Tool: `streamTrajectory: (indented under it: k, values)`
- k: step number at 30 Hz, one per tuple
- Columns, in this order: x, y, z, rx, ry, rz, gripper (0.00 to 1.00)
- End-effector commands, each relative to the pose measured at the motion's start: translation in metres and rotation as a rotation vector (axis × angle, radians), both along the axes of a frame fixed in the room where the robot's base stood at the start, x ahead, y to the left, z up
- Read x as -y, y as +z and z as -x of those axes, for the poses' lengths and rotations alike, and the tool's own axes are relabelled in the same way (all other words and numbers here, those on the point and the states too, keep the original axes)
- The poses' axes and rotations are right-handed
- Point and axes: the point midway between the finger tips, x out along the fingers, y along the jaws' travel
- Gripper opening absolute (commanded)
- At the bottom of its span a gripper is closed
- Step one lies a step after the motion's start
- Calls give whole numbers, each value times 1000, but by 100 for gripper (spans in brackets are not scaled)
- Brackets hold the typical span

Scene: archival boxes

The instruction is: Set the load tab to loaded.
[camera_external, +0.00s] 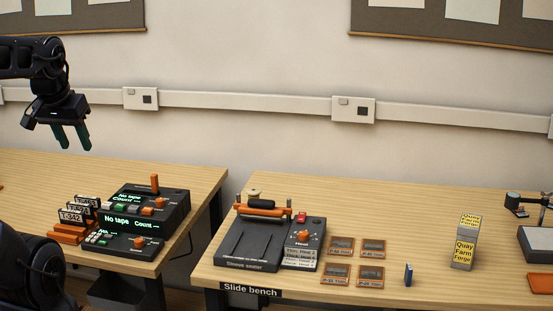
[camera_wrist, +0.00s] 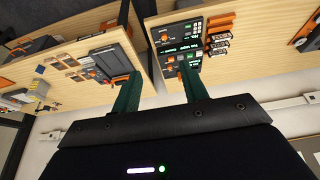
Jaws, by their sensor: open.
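Two black tape units stand on the left table, a rear one (camera_external: 181,205) and a front one (camera_external: 90,251). Their green screens read "No tape" and "Count". The rear unit has an upright orange tab (camera_external: 154,183) on top; I cannot tell whether it is the load tab, nor read its label. Both units carry orange knobs and small buttons. They also show in the wrist view, near the top centre (camera_wrist: 182,32). My gripper (camera_external: 75,147) is open and empty, high above and behind the units, well apart from them. Its fingers (camera_wrist: 160,72) also show in the wrist view.
Orange-based holders with labels such as T-342 (camera_external: 72,217) stand left of the units. A gap separates the left table from the slide bench (camera_external: 251,289). The bench holds a sleeve sealer (camera_external: 245,247), slide cards (camera_external: 341,246) and a yellow-labelled box (camera_external: 464,252). A wall rail runs behind.

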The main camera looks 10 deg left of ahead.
Motion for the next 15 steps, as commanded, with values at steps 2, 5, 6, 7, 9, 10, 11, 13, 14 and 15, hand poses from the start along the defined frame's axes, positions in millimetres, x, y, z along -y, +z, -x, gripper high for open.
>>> streamTrajectory:
  k: [2,5,6,7,9,10,11,13,14,15]
  values:
    - [0,0,-1,-1,0,0,27]
    - [0,3,-6,-6,0,-1,8]
    - [0,5,-10,-9,0,-1,0]
    - [-1,6,-13,-13,0,-1,0]
    - [-1,10,-23,-23,1,-2,0]
    - [-1,12,-28,-28,1,-3,0]
    - [-1,14,-34,-33,1,-3,0]
    - [-2,18,-47,-45,1,-4,0]
    - [-2,20,-53,-51,2,-5,0]
    - [-3,22,-61,-58,2,-5,0]
